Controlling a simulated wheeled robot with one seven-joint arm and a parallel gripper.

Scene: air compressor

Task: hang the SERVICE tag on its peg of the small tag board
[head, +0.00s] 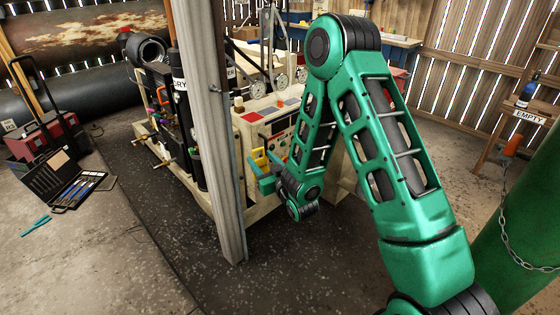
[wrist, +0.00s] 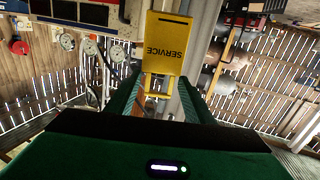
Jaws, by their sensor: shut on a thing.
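The yellow SERVICE tag (wrist: 166,43) is in my gripper (wrist: 163,108), its lettering upside down in the wrist view. A dark slot shows near the tag's upper edge there. In the head view my gripper (head: 267,176) is at the compressor's front panel, with yellow of the tag (head: 259,157) showing just above the fingers. The fingers are shut on the tag, though the exact grip point is hard to see. I cannot make out the small tag board or its peg clearly; the tag and my arm may cover them.
The compressor skid (head: 262,117) stands behind my gripper, with gauges (wrist: 90,47) on its panel. A grey post (head: 212,130) rises close to the left of my gripper. An open tool case (head: 65,180) lies on the floor at left. The floor in front is clear.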

